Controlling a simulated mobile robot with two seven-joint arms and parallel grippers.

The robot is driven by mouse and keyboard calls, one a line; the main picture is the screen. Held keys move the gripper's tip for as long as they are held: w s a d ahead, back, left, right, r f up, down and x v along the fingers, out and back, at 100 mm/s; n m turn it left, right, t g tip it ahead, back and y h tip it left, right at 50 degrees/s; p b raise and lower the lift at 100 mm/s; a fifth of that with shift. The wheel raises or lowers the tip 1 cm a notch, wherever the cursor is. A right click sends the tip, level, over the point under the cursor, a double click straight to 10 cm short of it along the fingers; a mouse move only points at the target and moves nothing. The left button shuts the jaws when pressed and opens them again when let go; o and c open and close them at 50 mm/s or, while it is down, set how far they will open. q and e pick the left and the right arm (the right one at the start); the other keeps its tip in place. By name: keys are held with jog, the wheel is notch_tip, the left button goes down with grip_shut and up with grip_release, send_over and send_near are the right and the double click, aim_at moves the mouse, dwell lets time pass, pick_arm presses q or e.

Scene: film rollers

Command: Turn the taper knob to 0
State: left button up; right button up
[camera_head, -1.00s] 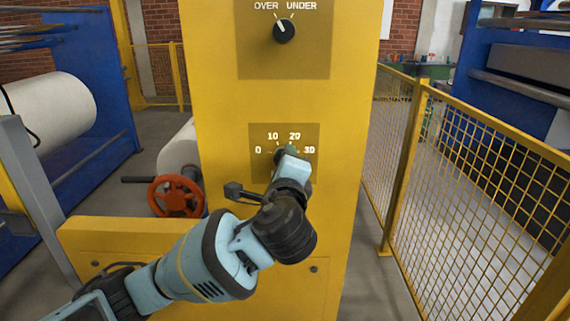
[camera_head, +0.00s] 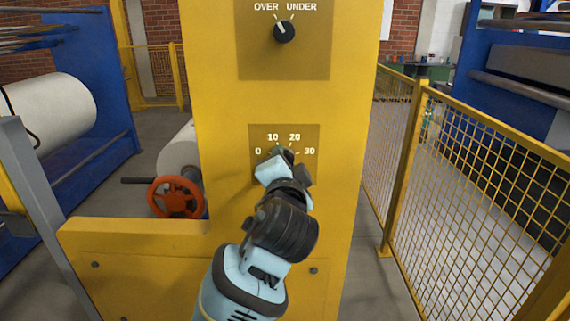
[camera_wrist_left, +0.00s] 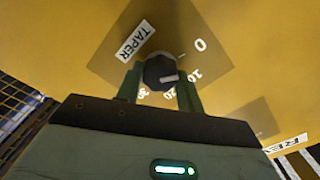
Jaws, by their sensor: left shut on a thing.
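The taper knob (camera_wrist_left: 157,70) is dark and round with a white pointer line, set on a darker square patch of the yellow panel. In the left wrist view its pointer faces roughly the 10 mark (camera_wrist_left: 195,76); the 0 mark (camera_wrist_left: 200,45) is farther around the scale. My left gripper (camera_wrist_left: 160,78) has one finger on each side of the knob and is shut on it. In the head view the gripper (camera_head: 281,158) covers the knob, below the 10 and 20 labels. The TAPER label (camera_wrist_left: 135,39) is beside the knob. My right gripper is not in view.
The OVER/UNDER knob (camera_head: 284,31) is higher on the same yellow panel (camera_head: 225,110). A red handwheel (camera_head: 176,197) and a white roll (camera_head: 52,110) are to the left. A yellow mesh fence (camera_head: 470,190) stands to the right.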

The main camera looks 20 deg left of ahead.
pick_arm(q)
jog(key=shift+n, duration=1.6)
jog(key=o, duration=1)
